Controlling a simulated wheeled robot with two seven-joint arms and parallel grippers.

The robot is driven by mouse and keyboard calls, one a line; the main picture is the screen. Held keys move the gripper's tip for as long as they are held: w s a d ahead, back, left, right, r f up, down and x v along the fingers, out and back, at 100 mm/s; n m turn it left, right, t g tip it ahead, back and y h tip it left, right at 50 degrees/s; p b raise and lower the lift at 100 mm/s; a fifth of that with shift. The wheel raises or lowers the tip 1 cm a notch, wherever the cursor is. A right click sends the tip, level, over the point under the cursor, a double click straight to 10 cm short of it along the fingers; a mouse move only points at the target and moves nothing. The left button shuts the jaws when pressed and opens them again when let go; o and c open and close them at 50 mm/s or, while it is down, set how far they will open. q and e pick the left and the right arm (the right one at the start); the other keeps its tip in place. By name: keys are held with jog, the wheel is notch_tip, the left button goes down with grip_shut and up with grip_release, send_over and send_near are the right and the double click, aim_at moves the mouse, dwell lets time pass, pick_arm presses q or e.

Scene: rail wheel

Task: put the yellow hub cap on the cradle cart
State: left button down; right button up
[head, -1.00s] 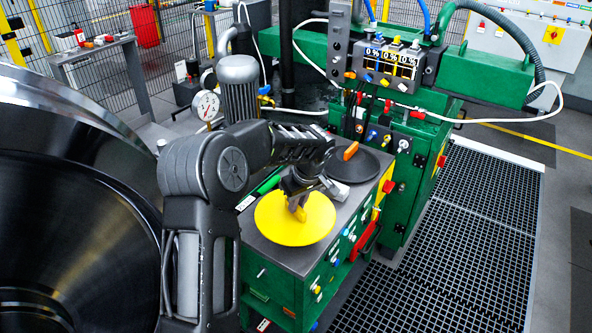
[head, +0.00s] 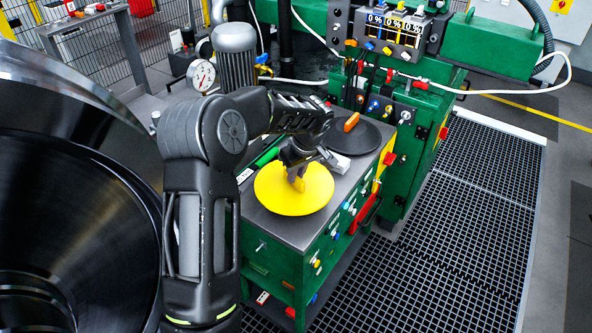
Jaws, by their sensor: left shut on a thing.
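The yellow hub cap (head: 275,196) is a round disc with a yellow handle at its middle, over the grey top of a green cabinet (head: 300,226). My left gripper (head: 296,182) comes down from above and is shut on the hub cap's handle. The cap looks flat; I cannot tell whether it touches the top or is slightly raised. My right gripper is not in view. I cannot pick out a cradle cart with certainty.
A black disc (head: 345,137) with an orange handle lies behind the yellow cap. A green tool and a light block lie nearby. The large dark wheel (head: 60,220) fills the left side. A green machine (head: 410,120) stands behind; the floor grating (head: 470,230) at right is clear.

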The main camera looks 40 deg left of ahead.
aim_at(297, 184)
pick_arm(q)
jog(key=shift+f+b, duration=0.6)
jog(key=shift+f, duration=1.5)
jog(key=shift+f+b, duration=0.35)
jog(key=shift+b, duration=0.05)
jog(key=c, duration=1.3)
grip_release()
jog(key=shift+d+r, duration=0.2)
jog(key=shift+r, duration=0.3)
jog(key=b+v, duration=0.1)
jog(key=v, duration=0.5)
jog(key=shift+s+r, duration=0.1)
jog(key=shift+r, duration=0.3)
